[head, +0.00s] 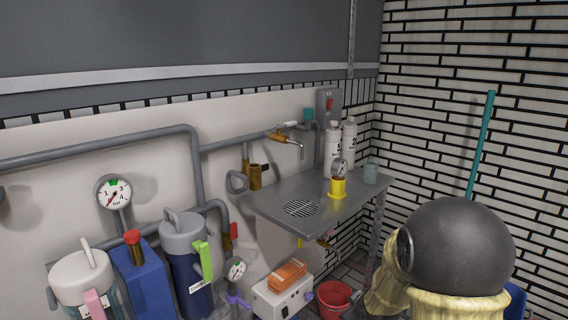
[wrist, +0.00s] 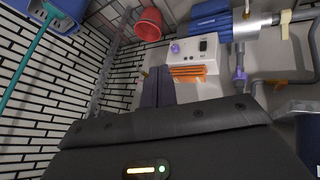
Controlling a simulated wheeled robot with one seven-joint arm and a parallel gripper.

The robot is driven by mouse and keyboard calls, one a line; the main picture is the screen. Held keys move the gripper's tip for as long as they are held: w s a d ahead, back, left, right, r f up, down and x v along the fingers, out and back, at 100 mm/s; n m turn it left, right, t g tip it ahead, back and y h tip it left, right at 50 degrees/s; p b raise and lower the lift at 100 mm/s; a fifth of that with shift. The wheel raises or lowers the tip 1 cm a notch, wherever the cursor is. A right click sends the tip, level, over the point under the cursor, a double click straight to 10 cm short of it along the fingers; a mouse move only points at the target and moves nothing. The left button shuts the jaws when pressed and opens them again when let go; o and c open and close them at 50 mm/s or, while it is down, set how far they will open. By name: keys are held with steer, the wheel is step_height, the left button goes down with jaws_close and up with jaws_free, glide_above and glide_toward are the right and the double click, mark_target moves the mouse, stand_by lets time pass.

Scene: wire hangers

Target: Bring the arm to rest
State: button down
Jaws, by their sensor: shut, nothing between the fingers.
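My arm shows in the head view at the lower right, as a dark grey rounded joint (head: 455,245) with cream links around it. My gripper is hidden or out of frame in the head view. In the wrist view, the two dark fingers of my gripper (wrist: 158,80) stick out past the black gripper body (wrist: 170,140). The fingers lie side by side, shut, with nothing between them. In the picture they end just left of a white box with orange items on it (wrist: 190,58); I see no contact.
A metal shelf (head: 265,207) holds white bottles and a yellow-based gauge (head: 338,187). Pipes and canisters (head: 185,260) line the wall at left. A red bucket (head: 335,298) stands low near my arm. A teal pole (head: 481,145) leans at the tiled wall.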

steer(key=s+a+r+m+g+p, duration=0.2)
steer(key=s+r+m+g, duration=0.15)
steer(key=s, duration=0.55)
steer(key=s+a+r+m+g+p, duration=0.1)
steer(key=s+r+m+g+p, duration=0.2)
steer(key=s, duration=0.7)
step_height(320, 180, up, 38)
steer(key=t+p, duration=0.1)
steer(key=p, duration=3.4)
steer(key=shift+w+a+f+p, duration=0.15)
steer(key=shift+w+f+p, duration=0.05)
steer(key=shift+w+p, duration=0.15)
steer(key=shift+w+t, duration=0.1)
steer(key=shift+t, duration=0.15)
